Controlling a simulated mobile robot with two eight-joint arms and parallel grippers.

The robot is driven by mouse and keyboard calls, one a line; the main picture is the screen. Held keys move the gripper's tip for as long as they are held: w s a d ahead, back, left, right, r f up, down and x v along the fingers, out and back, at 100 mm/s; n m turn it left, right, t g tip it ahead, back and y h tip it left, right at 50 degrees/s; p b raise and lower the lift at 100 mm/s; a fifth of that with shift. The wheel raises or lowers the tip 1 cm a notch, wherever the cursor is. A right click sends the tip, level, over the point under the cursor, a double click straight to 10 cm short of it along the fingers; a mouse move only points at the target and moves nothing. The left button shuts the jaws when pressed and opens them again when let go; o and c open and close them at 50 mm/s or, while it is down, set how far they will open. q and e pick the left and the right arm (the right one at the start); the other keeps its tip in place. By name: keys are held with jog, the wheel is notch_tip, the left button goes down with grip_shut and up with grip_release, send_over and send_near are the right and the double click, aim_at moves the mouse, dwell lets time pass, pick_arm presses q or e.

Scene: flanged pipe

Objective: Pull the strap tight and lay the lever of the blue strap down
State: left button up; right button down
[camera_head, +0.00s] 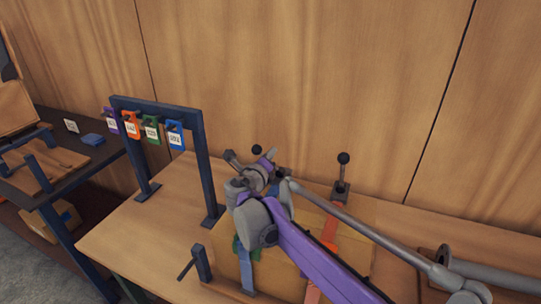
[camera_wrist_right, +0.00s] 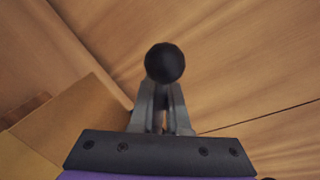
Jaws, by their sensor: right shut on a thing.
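The blue strap (camera_head: 247,275) runs down the front left of a cardboard-brown box (camera_head: 290,262) on the wooden table. My right gripper (camera_head: 268,161) is above the box's back left part, at the end of my purple arm. It is shut on a lever with a black ball knob (camera_head: 257,149). In the right wrist view the knob (camera_wrist_right: 165,62) sticks up past the fingertips (camera_wrist_right: 162,105), and the lever's shaft is between the fingers. My arm hides the strap's upper run and the lever's base. My left gripper is not in view.
An orange strap (camera_head: 332,225) crosses the box, with its own black-knobbed lever (camera_head: 343,160) upright at the back. A dark frame (camera_head: 207,165) with coloured tags stands at left. A small dark clamp-like post (camera_head: 201,262) stands before the box. Table at front left is clear.

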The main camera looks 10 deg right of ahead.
dwell(0.4)
jog(key=c, duration=0.9)
grip_release()
jog(key=v, duration=1.1)
jog(key=shift+b, duration=0.3)
jog(key=shift+w, duration=0.1)
